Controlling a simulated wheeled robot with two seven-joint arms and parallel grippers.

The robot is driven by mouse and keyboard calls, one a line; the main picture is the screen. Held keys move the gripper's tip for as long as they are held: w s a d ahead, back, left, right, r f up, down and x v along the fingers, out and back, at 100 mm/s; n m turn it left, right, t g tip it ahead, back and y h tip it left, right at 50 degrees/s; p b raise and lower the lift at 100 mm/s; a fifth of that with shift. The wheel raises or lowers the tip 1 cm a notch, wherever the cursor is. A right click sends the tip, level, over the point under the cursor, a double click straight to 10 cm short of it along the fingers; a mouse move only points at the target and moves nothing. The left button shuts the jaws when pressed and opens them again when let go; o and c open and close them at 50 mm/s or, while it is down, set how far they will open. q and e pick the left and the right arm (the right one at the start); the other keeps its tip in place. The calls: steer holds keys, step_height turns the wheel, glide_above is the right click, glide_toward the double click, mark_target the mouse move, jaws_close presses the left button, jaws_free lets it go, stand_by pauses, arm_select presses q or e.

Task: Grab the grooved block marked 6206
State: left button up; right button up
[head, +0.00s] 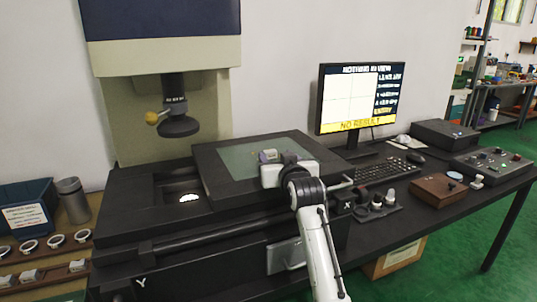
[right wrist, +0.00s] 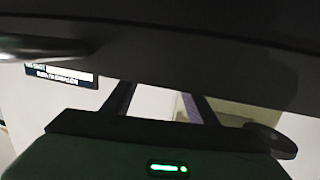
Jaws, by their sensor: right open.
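A small grey block (head: 268,155) sits on the greenish glass plate (head: 240,158) of the measuring stage; no marking on it can be read. My right gripper (head: 279,164) is at this block, over the glass, with its arm coming up from the bottom. In the right wrist view its two dark fingers (right wrist: 162,105) are apart, with pale and tan surfaces behind them; contact with the block cannot be told. Several light grey blocks (head: 31,275) lie on a wooden rack at the lower left, their markings unreadable. My left gripper is out of view.
The machine's lens head (head: 179,126) hangs left of the glass. Several rings (head: 29,246) lie on the rack beside a blue bin (head: 27,212) and a grey cylinder (head: 73,199). A monitor (head: 359,98) reading "NO RESULT", a keyboard (head: 385,172) and control boxes stand at right.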

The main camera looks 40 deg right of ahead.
mark_target(271, 152)
steer(key=x, duration=0.5)
steer(key=shift+w+a, duration=0.15)
steer(key=shift+w, duration=0.4)
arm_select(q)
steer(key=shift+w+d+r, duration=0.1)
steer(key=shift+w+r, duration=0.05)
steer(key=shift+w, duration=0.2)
arm_select(e)
steer(key=shift+w, duration=0.1)
